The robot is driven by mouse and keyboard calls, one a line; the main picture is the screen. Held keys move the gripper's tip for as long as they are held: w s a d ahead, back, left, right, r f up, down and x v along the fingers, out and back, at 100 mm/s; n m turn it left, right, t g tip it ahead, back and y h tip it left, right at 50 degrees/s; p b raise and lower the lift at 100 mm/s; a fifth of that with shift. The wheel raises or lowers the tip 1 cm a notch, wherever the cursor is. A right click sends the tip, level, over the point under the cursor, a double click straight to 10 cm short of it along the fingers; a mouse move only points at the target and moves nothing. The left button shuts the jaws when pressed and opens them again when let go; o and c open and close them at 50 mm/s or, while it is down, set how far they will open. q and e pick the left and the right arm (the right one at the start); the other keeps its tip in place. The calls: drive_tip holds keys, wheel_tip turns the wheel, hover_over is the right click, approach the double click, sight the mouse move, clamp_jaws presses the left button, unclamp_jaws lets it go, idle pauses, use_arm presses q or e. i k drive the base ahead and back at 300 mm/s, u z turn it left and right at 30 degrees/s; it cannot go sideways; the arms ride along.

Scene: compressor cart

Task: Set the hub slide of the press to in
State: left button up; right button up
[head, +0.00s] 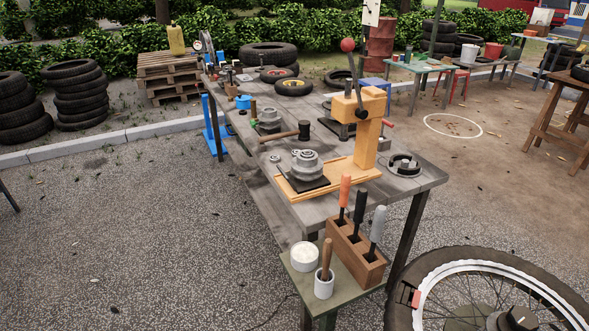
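The press (367,140) is a yellow-orange column on a wooden-coloured base plate (345,178), standing near the front end of the long grey workbench. Its lever rises to a red ball knob (347,45). A grey metal hub (307,165) sits on a dark square slide plate (303,184) on the left part of the base. The hub and slide stand to the left of the column and look clear of the press head (359,104). Neither of my grippers is in view.
A hammer (290,133) lies on the workbench (405,187) left of the press, and a round grey part (403,164) lies right of it. A small table in front holds a wooden tool block (355,250) and white cups. A spoked wheel (490,300) stands at front right.

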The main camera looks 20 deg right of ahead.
sight(304, 175)
drive_tip(key=u, duration=0.5)
drive_tip(key=i, duration=2.65)
drive_tip(key=z, duration=3.45)
